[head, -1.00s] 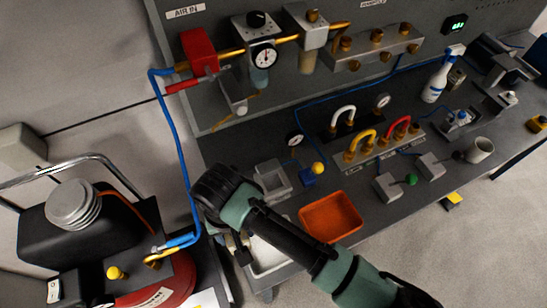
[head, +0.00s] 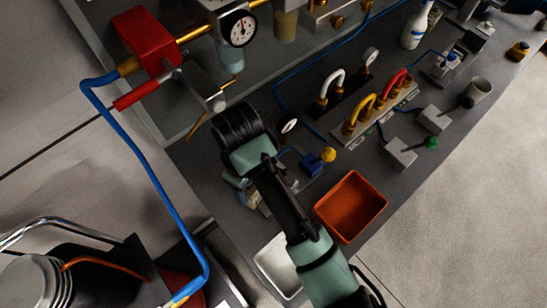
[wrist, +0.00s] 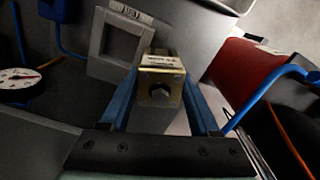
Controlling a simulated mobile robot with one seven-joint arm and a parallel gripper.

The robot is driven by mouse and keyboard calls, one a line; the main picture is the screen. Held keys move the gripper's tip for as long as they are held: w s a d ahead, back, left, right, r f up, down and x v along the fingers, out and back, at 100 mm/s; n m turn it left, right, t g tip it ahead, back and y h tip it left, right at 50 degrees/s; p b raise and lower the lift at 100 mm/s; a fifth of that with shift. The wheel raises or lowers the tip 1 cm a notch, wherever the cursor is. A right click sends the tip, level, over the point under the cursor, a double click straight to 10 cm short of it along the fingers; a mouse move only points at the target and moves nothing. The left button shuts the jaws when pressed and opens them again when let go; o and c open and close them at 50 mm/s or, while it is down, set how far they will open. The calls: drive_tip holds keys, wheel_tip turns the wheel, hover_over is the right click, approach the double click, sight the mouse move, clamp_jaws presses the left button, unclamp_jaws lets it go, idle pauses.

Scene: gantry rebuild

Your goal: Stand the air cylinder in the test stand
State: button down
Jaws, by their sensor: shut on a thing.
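In the wrist view my gripper (wrist: 161,90) is shut, with its blue fingers on either side of a brass-coloured block end (wrist: 160,72). This looks like the air cylinder; it has a white label and a dark hole in the face towards me. Its far end is hidden. A grey upright frame with a square opening (wrist: 104,66) and a small label, likely the test stand, is just beyond and left of it, apart from it as far as I can tell. In the head view my arm hides most of the gripper, the held part and the frame.
An orange tray (head: 351,205) and a white tray (head: 277,268) lie at the bench's front edge. A blue block with a yellow knob (head: 328,155) is right of my wrist. A gauge (wrist: 18,79) lies left in the wrist view; a red tank (wrist: 240,68) with blue hose is right.

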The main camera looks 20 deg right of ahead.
drive_tip(key=n, duration=0.1)
drive_tip(key=d+n, duration=0.1)
drive_tip(key=w+d+n+p, duration=0.1)
drive_tip(key=n, duration=0.1)
drive_tip(key=shift+r, duration=0.3)
drive_tip(key=n, duration=0.2)
drive_tip(key=w+d+n+p, duration=0.1)
drive_tip(key=shift+d+n, duration=0.2)
drive_tip(key=shift+n, duration=0.2)
drive_tip(key=shift+w+d+n+p, duration=0.2)
drive_tip(key=shift+d+n+p, duration=0.25)
drive_tip(key=shift+n, duration=0.65)
drive_tip(key=shift+w+d+n+p, duration=0.2)
drive_tip(key=shift+d+n, duration=0.3)
drive_tip(key=shift+n, duration=0.6)
drive_tip(key=shift+w+d+n+p, duration=0.2)
drive_tip(key=shift+d+n+p, duration=0.25)
drive_tip(key=shift+n, duration=0.65)
